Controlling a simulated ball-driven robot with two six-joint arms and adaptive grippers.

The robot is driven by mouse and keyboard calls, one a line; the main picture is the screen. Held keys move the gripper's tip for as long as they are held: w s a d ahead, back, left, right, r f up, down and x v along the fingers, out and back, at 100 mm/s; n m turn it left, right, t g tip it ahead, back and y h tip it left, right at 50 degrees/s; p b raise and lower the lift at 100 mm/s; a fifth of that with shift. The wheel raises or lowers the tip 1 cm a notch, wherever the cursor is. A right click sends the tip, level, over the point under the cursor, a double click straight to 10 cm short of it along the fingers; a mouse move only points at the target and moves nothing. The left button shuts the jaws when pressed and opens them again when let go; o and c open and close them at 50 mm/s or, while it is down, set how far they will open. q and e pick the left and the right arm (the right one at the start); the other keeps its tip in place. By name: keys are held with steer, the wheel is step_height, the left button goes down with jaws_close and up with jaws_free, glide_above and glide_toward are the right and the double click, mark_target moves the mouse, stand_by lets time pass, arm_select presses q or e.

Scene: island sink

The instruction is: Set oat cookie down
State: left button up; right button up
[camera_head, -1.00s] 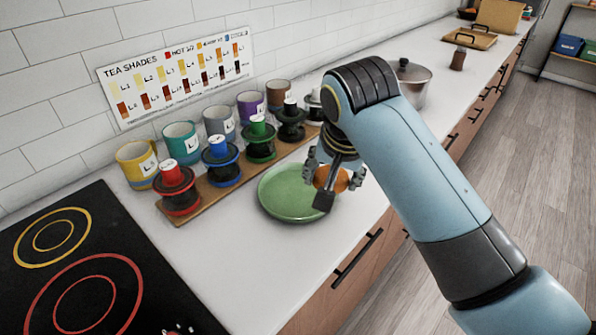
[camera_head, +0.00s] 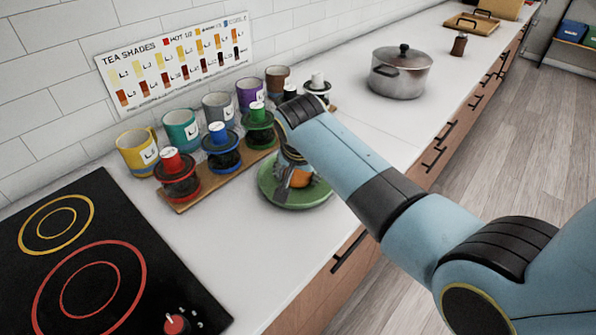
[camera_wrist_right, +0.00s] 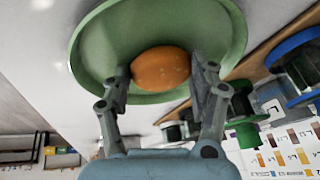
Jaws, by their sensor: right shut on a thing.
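The oat cookie (camera_wrist_right: 161,69) is an orange-brown oval in the right wrist view, between the fingers of my right gripper (camera_wrist_right: 161,78). My right gripper (camera_head: 291,178) is shut on it. In the head view the cookie (camera_head: 301,178) shows only in part beside the gripper and arm. The green plate (camera_head: 304,197) lies on the white counter, with the cookie over it. Its rim fills the upper part of the right wrist view (camera_wrist_right: 90,62). I cannot tell whether the cookie touches the plate. My left gripper is not in view.
A wooden board (camera_head: 205,192) with several colored canisters stands just behind the plate, with several mugs beyond. A black cooktop (camera_head: 150,255) is at the left. A steel pot (camera_head: 400,78) is farther right.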

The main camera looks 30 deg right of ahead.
steer(key=shift+f, duration=0.1)
steer(key=o, duration=1.2)
steer(key=shift+c, duration=0.2)
steer(key=v, duration=1.2)
